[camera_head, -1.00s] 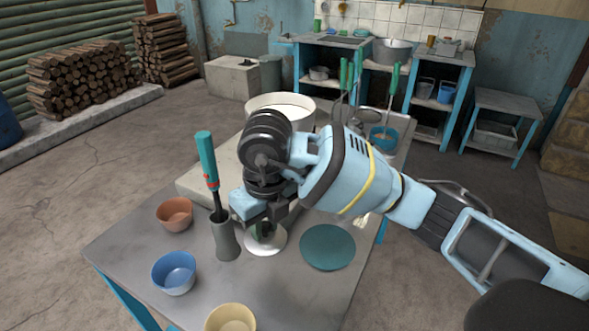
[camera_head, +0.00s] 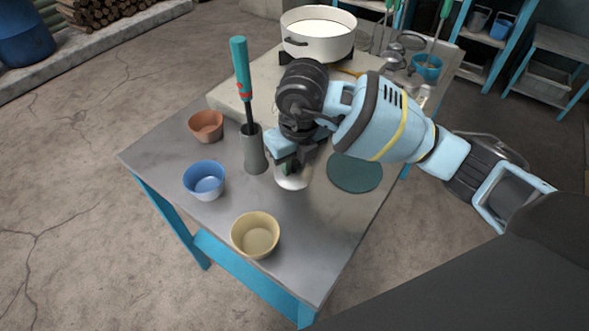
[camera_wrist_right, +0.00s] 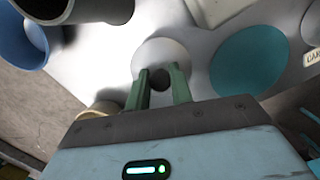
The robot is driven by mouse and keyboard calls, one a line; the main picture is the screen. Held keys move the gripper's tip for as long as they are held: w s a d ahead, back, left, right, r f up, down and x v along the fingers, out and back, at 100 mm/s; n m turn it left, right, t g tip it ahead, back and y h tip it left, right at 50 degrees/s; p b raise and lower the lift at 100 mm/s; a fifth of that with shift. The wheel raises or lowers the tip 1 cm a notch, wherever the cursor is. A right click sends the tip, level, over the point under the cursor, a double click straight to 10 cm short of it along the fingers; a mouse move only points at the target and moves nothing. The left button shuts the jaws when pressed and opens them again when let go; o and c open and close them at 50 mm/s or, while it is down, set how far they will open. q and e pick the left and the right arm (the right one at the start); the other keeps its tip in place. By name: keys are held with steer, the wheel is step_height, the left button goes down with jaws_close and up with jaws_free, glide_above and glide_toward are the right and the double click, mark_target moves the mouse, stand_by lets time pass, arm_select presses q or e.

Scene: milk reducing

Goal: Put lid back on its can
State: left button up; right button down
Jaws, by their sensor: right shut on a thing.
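The lid (camera_head: 293,182) is a pale round disc under my right gripper, beside the teal round mat. In the right wrist view the lid (camera_wrist_right: 160,54) shows as a white disc with a dark knob (camera_wrist_right: 159,79). My right gripper (camera_head: 290,167) is shut on that knob; its green fingers (camera_wrist_right: 159,82) stand either side of it. The gripper hides part of the lid in the head view. I cannot pick out the can, or tell whether the lid touches anything below. My left gripper is not in view.
A grey holder (camera_head: 254,155) with a tall green-handled tool (camera_head: 241,75) stands just left of the gripper. Terracotta (camera_head: 206,125), blue (camera_head: 204,180) and yellow (camera_head: 255,236) bowls are near. The teal mat (camera_head: 355,174) lies right; a white pot (camera_head: 318,40) stands behind.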

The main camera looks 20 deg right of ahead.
mark_target(295, 169)
steer(key=shift+f, duration=1.7)
steer(key=shift+f, duration=0.2)
steer(key=c, duration=1.2)
jaws_free()
steer(key=shift+c, duration=0.2)
steer(key=shift+r, duration=0.1)
